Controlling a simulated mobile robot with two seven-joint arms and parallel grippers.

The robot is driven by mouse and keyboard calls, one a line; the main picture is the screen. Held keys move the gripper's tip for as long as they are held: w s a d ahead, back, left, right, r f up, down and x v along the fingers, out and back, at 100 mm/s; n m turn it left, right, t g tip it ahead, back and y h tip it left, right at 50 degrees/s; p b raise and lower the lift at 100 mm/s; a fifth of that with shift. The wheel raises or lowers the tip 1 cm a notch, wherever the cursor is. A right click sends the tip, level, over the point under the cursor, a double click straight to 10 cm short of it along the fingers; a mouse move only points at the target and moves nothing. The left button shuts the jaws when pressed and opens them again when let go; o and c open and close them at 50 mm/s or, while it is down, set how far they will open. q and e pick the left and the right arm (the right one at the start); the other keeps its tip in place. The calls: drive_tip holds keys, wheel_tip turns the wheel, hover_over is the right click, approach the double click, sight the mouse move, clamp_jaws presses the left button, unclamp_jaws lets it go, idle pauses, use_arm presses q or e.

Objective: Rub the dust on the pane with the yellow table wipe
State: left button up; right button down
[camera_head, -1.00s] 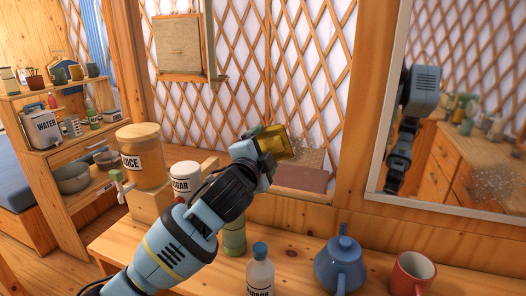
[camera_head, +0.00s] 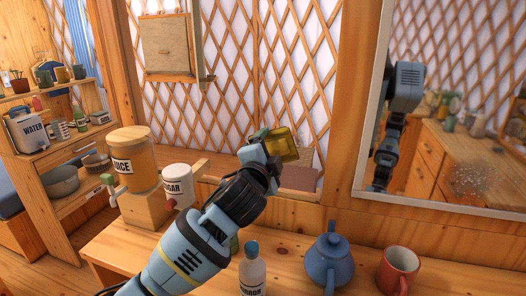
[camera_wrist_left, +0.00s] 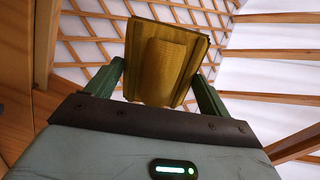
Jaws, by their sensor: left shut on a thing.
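The yellow table wipe (camera_head: 290,143) is a flat yellow block, held up in front of the lattice wall. My left gripper (camera_head: 268,146) is shut on it. In the left wrist view the wipe (camera_wrist_left: 166,58) sits between the two green fingers (camera_wrist_left: 164,88). I cannot tell whether the wipe touches the pane. Another pale speckled patch (camera_head: 472,181) shows in the framed mirror at the right. My right gripper is not in view.
A blue teapot (camera_head: 333,262), a red mug (camera_head: 398,268) and a white bottle (camera_head: 253,272) stand on the wooden counter (camera_head: 300,247). A juice jar (camera_head: 135,160) and a sugar canister (camera_head: 177,185) stand left of my arm. The mirror (camera_head: 430,130) reflects my arm.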

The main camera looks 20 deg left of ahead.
sight(288, 152)
use_arm(q)
drive_tip(key=shift+d+p, duration=0.3)
drive_tip(key=shift+d, duration=1.7)
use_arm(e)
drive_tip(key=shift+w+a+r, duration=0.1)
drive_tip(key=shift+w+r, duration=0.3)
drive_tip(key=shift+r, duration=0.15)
